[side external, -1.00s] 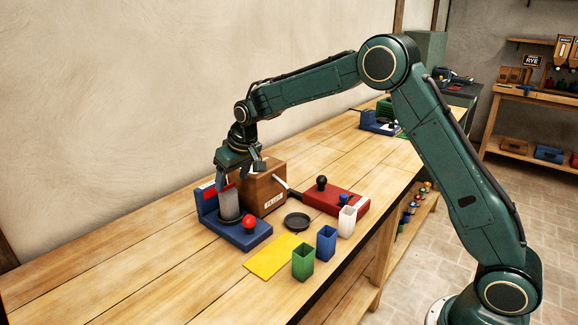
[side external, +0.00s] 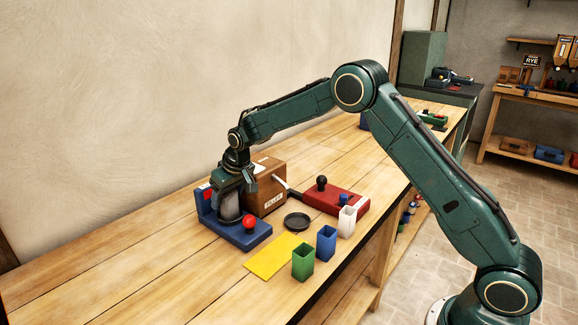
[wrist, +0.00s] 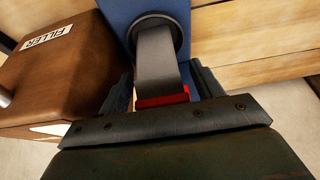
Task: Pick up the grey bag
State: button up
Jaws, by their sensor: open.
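The grey bag (side external: 229,207) stands upright on the blue stand (side external: 238,236), its foot at a dark round ring. In the wrist view the grey bag (wrist: 157,65) shows between the two fingers. My gripper (side external: 235,192) points down over the bag, with its fingers around the bag's upper part. In the wrist view my gripper (wrist: 163,88) is open, with a finger on each side of the bag. I cannot tell whether either finger touches it. The bag's top is hidden by my gripper in the side view.
The brown FILLER box (side external: 267,190) stands close beside the gripper. A red knob (side external: 249,221) sits on the stand. A black dish (side external: 297,221), green cup (side external: 303,262), blue cup (side external: 326,243), white cup (side external: 346,220), yellow sheet (side external: 275,254) and red block (side external: 335,200) lie nearby.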

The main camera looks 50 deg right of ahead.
jog(key=shift+x, duration=0.8)
jog(key=c, duration=1.1)
jog(key=shift+r, duration=0.15)
notch_tip(320, 180, up, 20)
jog(key=shift+f, duration=0.1)
